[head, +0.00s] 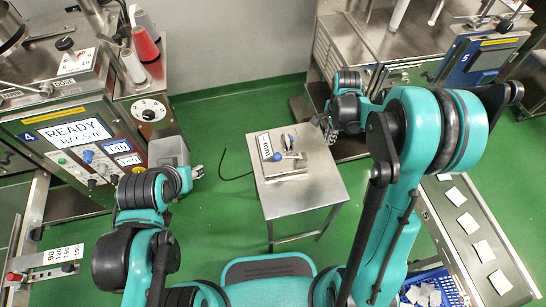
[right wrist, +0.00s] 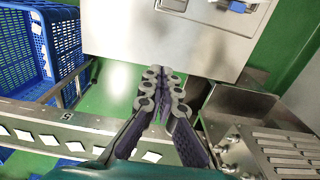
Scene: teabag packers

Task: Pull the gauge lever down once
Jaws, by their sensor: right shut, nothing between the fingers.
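A small gauge (head: 292,169) stands on the metal side table in the middle of the head view. It has a white label plate and a thin lever with a blue knob (head: 278,156). My right gripper (head: 326,124) is up and to the right of the gauge, apart from it. In the right wrist view its two fingers (right wrist: 161,85) are together with nothing between them. My left gripper (head: 197,172) is left of the table, apart from the gauge; its fingers are too small to judge.
The metal table (head: 310,192) stands on green floor. A packing machine with a READY screen (head: 75,132) is at the left, and another machine (head: 480,62) at the right. A conveyor (head: 440,205) carries several white packets. A blue crate (head: 428,280) is at the bottom right.

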